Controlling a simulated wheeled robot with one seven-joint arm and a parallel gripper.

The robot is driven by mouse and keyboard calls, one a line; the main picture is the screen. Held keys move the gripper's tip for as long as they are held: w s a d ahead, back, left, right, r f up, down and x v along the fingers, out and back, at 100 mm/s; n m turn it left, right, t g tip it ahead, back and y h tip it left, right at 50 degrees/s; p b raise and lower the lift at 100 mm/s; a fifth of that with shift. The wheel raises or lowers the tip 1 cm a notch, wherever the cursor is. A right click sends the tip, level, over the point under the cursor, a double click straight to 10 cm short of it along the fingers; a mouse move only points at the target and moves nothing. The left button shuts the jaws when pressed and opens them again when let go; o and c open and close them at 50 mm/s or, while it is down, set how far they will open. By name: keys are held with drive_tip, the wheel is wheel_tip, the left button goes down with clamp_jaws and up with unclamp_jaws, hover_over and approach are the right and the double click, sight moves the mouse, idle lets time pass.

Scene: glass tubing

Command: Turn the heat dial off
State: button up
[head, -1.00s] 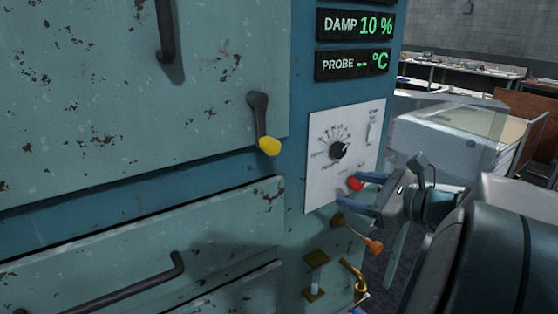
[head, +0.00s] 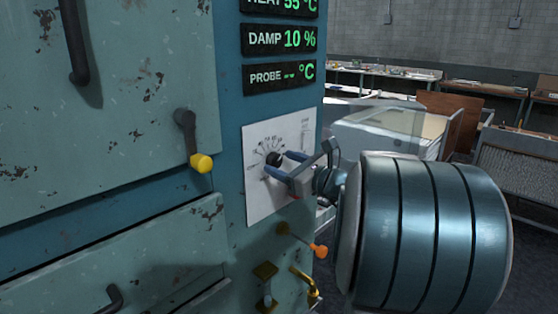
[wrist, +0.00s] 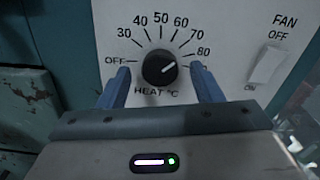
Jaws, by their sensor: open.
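The heat dial (wrist: 159,67) is a round black knob on a white panel (wrist: 112,20), marked from OFF on the left through 30 to 80 °C. Its white pointer line tilts up and right, toward about 70 to 80. In the wrist view my gripper (wrist: 160,68) is open, one blue finger on each side of the knob, with gaps showing beside it. Whether the fingertips reach past its face cannot be told. In the head view my gripper (head: 281,165) is at the panel, close to the dial (head: 273,158).
A FAN rocker switch (wrist: 268,66) is right of the dial. A yellow-knobbed lever (head: 201,162) is to the left. An orange-knobbed lever (head: 320,251) and brass fittings (head: 265,271) sit below. Displays (head: 281,40) are above, the top one cut off.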

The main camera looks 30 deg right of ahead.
drive_tip(key=shift+x, duration=0.85)
drive_tip(key=c, duration=1)
drive_tip(key=shift+f+b, duration=0.15)
drive_tip(key=shift+b, duration=0.3)
